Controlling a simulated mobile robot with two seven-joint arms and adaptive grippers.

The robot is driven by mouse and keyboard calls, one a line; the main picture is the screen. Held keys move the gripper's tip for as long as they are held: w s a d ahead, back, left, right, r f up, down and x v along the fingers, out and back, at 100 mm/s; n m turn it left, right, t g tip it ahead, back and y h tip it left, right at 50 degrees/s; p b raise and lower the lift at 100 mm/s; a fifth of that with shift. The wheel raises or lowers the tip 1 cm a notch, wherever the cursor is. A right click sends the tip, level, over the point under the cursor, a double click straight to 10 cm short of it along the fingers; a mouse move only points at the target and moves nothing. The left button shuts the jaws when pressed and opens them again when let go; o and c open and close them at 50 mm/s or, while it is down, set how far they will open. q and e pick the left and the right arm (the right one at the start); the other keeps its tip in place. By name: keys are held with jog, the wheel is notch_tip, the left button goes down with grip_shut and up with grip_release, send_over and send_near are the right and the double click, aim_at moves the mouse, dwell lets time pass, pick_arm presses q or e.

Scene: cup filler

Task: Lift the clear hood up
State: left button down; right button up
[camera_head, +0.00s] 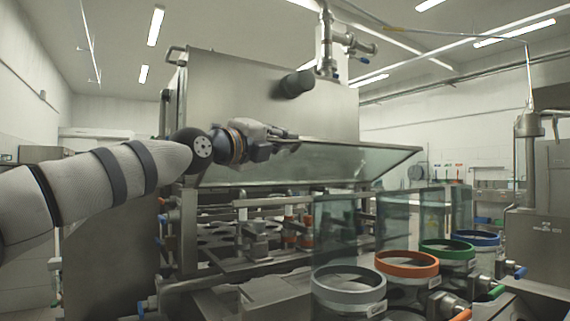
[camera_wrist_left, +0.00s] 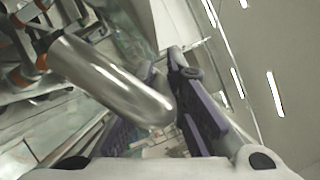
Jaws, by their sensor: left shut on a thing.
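The clear hood (camera_head: 345,162) is a wide, greenish see-through panel on the front of the steel filling machine (camera_head: 235,85). It stands tilted outward, well above the conveyor deck, with its right corner sticking out. The exact grip point is hidden there. In the left wrist view, the purple-padded fingers of this gripper (camera_wrist_left: 165,112) show beside a rounded metal cylinder (camera_wrist_left: 110,80). My right gripper is in neither view.
Ring-topped round containers stand at the front right, with grey (camera_head: 348,284), orange (camera_head: 407,264), green (camera_head: 447,249) and blue (camera_head: 479,238) rims. A dark cylinder (camera_head: 294,84) juts from the machine's face above my gripper.

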pick_arm(q)
jog(key=shift+w+a+r, duration=0.15)
jog(key=shift+w+r, duration=0.05)
jog(key=shift+r, duration=0.4)
jog(key=shift+w+a+r, duration=0.15)
jog(key=shift+r, duration=0.5)
jog(key=shift+w+a+r, duration=0.15)
jog(key=shift+w+r, duration=0.05)
jog(key=shift+r, duration=0.4)
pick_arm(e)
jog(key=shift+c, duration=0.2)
